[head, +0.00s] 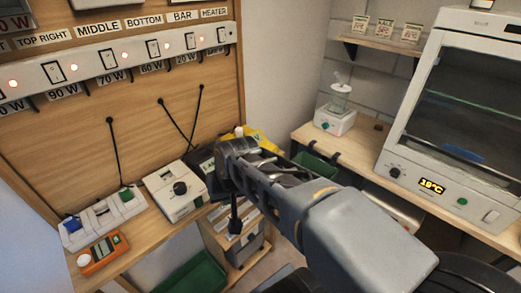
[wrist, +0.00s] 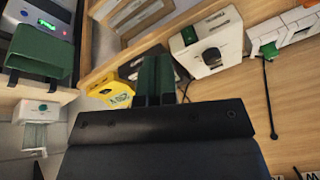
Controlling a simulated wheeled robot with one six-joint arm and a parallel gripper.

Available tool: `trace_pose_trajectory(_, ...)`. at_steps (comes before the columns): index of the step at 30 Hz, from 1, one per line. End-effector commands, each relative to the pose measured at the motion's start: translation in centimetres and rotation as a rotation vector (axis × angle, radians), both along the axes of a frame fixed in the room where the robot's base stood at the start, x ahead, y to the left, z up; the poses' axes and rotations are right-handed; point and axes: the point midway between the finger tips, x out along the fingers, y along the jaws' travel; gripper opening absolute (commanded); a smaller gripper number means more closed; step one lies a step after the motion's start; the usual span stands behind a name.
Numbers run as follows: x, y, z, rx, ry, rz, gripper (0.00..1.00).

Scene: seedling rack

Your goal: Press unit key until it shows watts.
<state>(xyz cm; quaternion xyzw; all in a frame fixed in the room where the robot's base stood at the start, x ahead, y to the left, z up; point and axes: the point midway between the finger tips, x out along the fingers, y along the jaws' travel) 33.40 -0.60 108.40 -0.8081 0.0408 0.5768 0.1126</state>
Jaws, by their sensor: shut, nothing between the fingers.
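An orange meter (head: 103,253) with a grey-green screen lies at the lower left of the bench in the head view. Its reading and key labels are too small to make out. Part of an orange case (wrist: 308,14) shows at the top right corner of the wrist view. My gripper (wrist: 157,62) is shut and empty, its dark green fingers together in the wrist view. In the head view my arm reaches over the bench to the right of the white box with a black knob (head: 175,190), apart from the orange meter. A dark device (head: 200,160) is partly hidden behind my arm.
A white switched socket strip (head: 103,217) stands beside the orange meter. The wooden board (head: 150,110) carries a row of switches with lit red lamps. A cabinet (head: 455,110) at the right reads 19°C. A green crate (head: 195,275) stands below.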

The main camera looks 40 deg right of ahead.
Motion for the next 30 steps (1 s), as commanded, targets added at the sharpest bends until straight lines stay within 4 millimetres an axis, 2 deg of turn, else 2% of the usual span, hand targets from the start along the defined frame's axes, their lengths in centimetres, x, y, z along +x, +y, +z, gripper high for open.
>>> trace_pose_trajectory(1,1.9,-0.9,1.0,0.065,0.015,-0.103,0.0)
trace_pose_trajectory(5,7.8,-4.1,2.7,0.294,0.034,-0.441,0.0)
trace_pose_trajectory(9,13.9,-9.7,3.2,0.548,0.041,-0.807,0.0)
trace_pose_trajectory(12,17.0,-14.1,2.9,0.705,0.036,-1.022,0.0)
trace_pose_trajectory(15,19.0,-18.1,2.4,0.834,0.028,-1.192,0.0)
trace_pose_trajectory(18,20.2,-21.3,1.7,0.938,0.022,-1.318,0.0)
trace_pose_trajectory(21,20.9,-23.7,1.2,1.009,0.014,-1.402,0.0)
trace_pose_trajectory(25,21.3,-25.3,0.9,1.06,0.009,-1.46,0.0)
trace_pose_trajectory(30,21.4,-25.8,0.7,1.077,0.007,-1.479,0.0)
